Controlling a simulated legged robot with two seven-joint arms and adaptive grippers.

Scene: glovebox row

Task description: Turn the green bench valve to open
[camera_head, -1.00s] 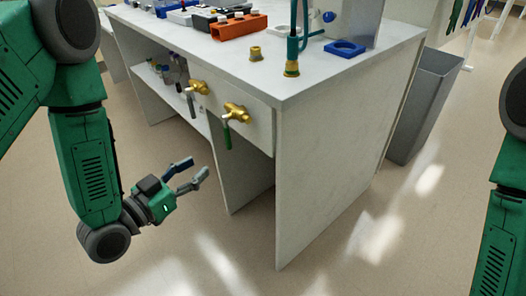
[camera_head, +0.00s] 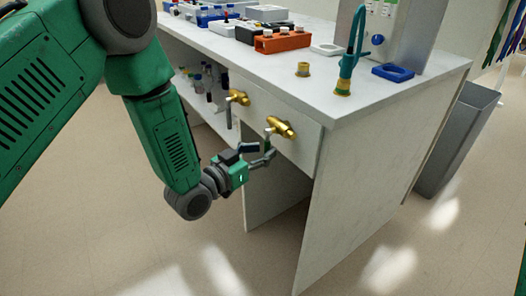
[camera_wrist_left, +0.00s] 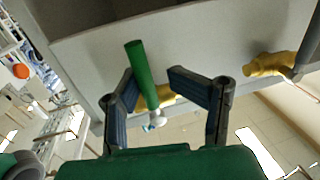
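The green bench valve has a brass body (camera_head: 281,127) on the bench's front panel. Its green handle hangs down and is mostly hidden by my gripper in the head view. In the left wrist view the green handle (camera_wrist_left: 140,72) shows in full, tilted, in line with the gap between my fingers. My left gripper (camera_head: 262,152) is open just below the valve body; it also shows in the left wrist view (camera_wrist_left: 152,82). Neither finger is clearly touching the handle. My right gripper is out of view.
A second brass valve (camera_head: 238,97) with a grey handle sits to the left on the same panel. The bench top (camera_head: 345,108) holds an orange rack (camera_head: 283,41) and a teal tap (camera_head: 352,50). A grey bin (camera_head: 455,140) stands at right. Floor in front is clear.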

